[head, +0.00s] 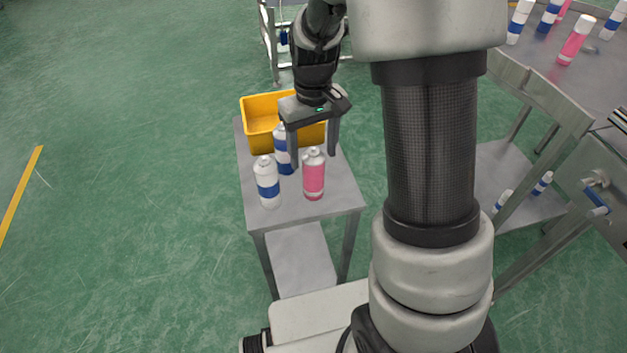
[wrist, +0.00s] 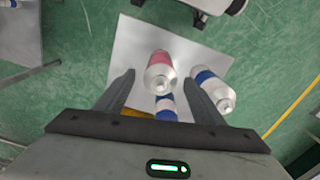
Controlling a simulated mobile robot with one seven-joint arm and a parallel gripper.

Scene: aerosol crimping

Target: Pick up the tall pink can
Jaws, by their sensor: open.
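The tall pink can (head: 314,176) stands upright on the small grey table (head: 348,190), near its front right. It also shows in the wrist view (wrist: 159,66), beyond the fingertips and roughly between their lines. My gripper (head: 314,158) is open and empty, above the table and behind the pink can in the head view. It shows in the wrist view too (wrist: 160,80), with both fingers apart. I cannot tell its exact height above the can tops.
A white can with a blue band (head: 267,182) stands left of the pink can. A blue and white can (head: 283,150) stands behind, partly hidden by a finger. A yellow bin (head: 262,115) sits at the table's back. A larger table (head: 590,85) with several cans is at the right.

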